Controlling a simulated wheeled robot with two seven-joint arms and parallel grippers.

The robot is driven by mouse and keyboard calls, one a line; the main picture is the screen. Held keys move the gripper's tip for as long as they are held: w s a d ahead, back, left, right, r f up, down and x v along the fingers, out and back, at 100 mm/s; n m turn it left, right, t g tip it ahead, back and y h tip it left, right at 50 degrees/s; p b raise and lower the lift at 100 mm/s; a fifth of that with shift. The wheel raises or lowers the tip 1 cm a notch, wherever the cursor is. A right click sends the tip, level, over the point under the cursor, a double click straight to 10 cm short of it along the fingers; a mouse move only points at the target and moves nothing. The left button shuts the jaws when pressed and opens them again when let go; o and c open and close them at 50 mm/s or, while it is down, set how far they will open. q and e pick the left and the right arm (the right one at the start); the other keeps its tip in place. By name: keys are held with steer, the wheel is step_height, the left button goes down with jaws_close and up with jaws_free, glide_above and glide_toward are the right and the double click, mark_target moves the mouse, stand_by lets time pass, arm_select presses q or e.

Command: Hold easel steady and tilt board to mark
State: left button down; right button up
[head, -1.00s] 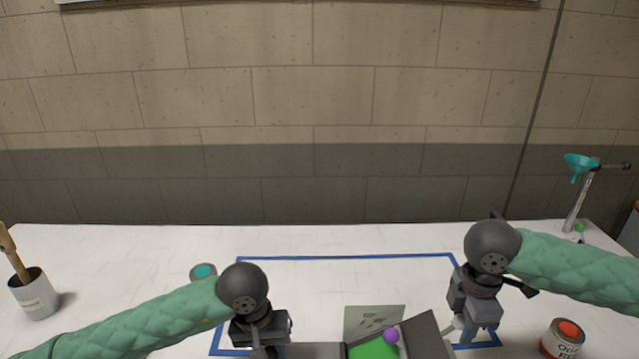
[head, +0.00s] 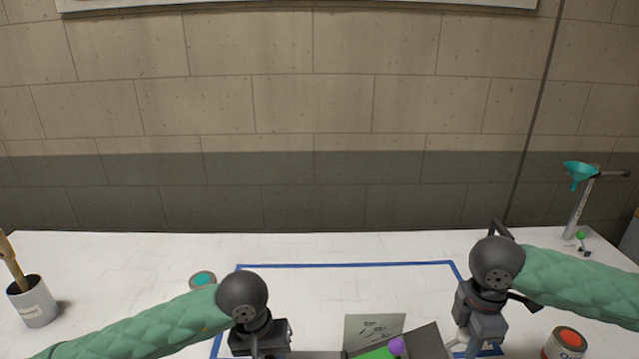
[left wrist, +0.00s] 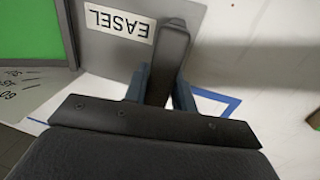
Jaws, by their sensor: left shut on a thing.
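The easel (left wrist: 105,55), a grey plate with an upside-down EASEL label, shows in the left wrist view. My left gripper (left wrist: 160,88) is shut on its dark upright handle (left wrist: 168,45). In the head view my left gripper (head: 262,355) is at the bottom, partly cut off. The green board (head: 376,354) with a purple ball (head: 396,346) lies at the bottom edge. A grey-green plate with angle marks (head: 374,327) stands behind it. My right gripper (head: 462,345) is beside the board's right side; its fingertips are too unclear to tell a grip.
Blue tape (head: 345,265) outlines a work area on the white table (head: 130,255). A teal-topped can (head: 202,279) stands left, a red-topped can (head: 565,342) right.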

steer(key=o, duration=1.2)
steer(key=shift+c, duration=0.2)
steer(key=shift+r, duration=0.1)
step_height(320, 180, up, 12)
steer(key=shift+f, duration=0.1)
arm_select(q)
steer(key=c, duration=1.1)
jaws_free()
